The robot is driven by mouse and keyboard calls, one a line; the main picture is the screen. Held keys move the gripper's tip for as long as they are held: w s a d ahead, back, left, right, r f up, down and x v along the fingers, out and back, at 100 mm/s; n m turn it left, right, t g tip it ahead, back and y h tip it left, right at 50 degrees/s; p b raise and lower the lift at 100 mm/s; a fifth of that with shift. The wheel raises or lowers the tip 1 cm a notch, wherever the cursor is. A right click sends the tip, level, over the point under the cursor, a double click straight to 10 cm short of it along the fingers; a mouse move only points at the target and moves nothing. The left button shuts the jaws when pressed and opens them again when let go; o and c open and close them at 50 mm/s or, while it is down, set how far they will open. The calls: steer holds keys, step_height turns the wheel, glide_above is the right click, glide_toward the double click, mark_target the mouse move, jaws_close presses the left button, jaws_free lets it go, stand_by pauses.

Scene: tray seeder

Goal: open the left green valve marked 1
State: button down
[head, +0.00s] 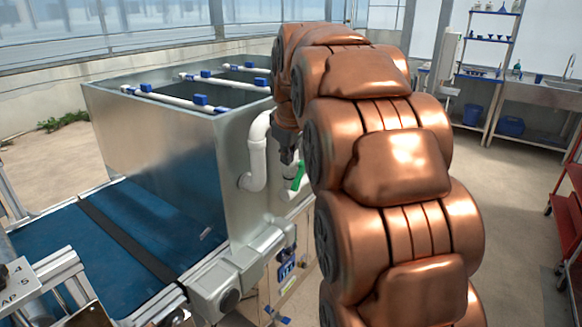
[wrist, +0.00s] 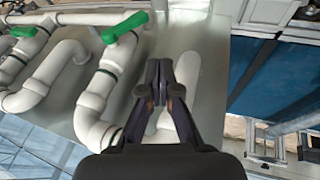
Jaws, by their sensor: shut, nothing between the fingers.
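In the wrist view, one green valve handle (wrist: 125,25) sits on a white pipe above and left of my gripper (wrist: 158,85). A second green valve handle (wrist: 22,31) is at the far left. No number mark is readable on either. In the head view, one green handle (head: 298,176) shows just below my gripper (head: 288,157), partly hidden by my arm. My gripper is shut and empty. It appears apart from the handles, in front of the tank wall and a bent white pipe (wrist: 187,72).
The metal tank (head: 150,122) carries white pipes with blue fittings on top. A white elbow pipe (head: 256,152) protrudes from its side, left of my gripper. A blue conveyor belt (head: 60,245) runs at the left. A red cart (head: 567,215) stands right; open floor lies between.

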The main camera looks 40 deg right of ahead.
mark_target(299, 176)
steer(key=d+p+x, duration=0.2)
steer(key=p+x, duration=0.1)
steer(key=x, duration=1)
steer(key=shift+d+r, duration=0.25)
steer(key=shift+f, duration=0.15)
